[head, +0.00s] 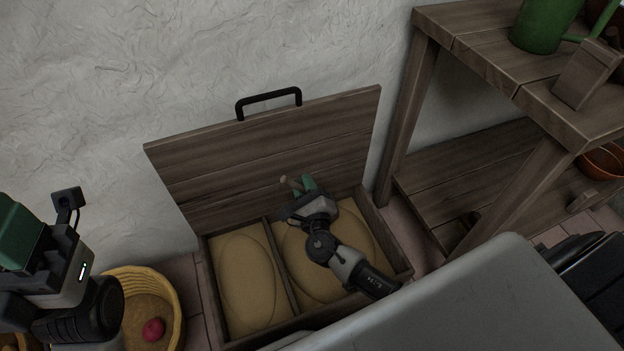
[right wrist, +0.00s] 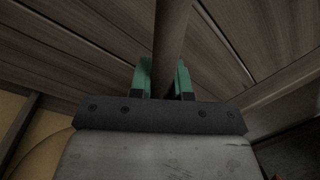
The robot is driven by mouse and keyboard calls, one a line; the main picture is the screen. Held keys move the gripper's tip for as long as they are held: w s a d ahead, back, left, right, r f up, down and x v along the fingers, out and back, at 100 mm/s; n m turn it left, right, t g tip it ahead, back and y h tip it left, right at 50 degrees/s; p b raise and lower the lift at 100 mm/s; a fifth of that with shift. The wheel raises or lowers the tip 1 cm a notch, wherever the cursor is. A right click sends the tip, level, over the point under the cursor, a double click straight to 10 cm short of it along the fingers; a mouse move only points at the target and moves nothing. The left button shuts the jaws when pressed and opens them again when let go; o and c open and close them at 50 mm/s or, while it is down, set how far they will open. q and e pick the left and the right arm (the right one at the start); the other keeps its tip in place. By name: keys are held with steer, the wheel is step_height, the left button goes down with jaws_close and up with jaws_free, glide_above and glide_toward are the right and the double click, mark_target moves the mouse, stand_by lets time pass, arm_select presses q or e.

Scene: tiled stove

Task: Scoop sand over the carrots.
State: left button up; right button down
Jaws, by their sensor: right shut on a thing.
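An open wooden box (head: 273,264) stands against the wall, split by a divider. Sand fills its left compartment (head: 243,285) and its right compartment (head: 358,232), each with a rounded mound. No carrots show. My right gripper (head: 298,184) is over the back of the right compartment, near the raised lid. It is shut on a wooden handle, which shows between the green fingers in the right wrist view (right wrist: 173,45). The tool's far end is hidden. My left gripper (head: 20,235) is at the left edge, partly cut off, and its jaws cannot be made out.
The raised lid (head: 270,150) with a black handle leans behind the box. A yellow basket (head: 168,290) with a red round thing (head: 153,329) stands left of the box. A wooden shelf table (head: 480,60) with a green watering can (head: 543,25) stands at the right.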

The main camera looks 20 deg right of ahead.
steer(key=shift+a+f+n, duration=0.15)
steer(key=shift+a+n, duration=0.15)
steer(key=shift+a, duration=0.1)
steer(key=shift+w+a+f+n+y, duration=0.15)
steer(key=shift+a+f+n, duration=0.1)
steer(key=shift+a+n, duration=0.35)
steer(key=shift+s+a+f+n+y, duration=0.15)
steer(key=shift+a+f+n, duration=0.1)
steer(key=shift+a+n, duration=0.3)
steer(key=shift+w, duration=0.1)
stand_by(0.5)
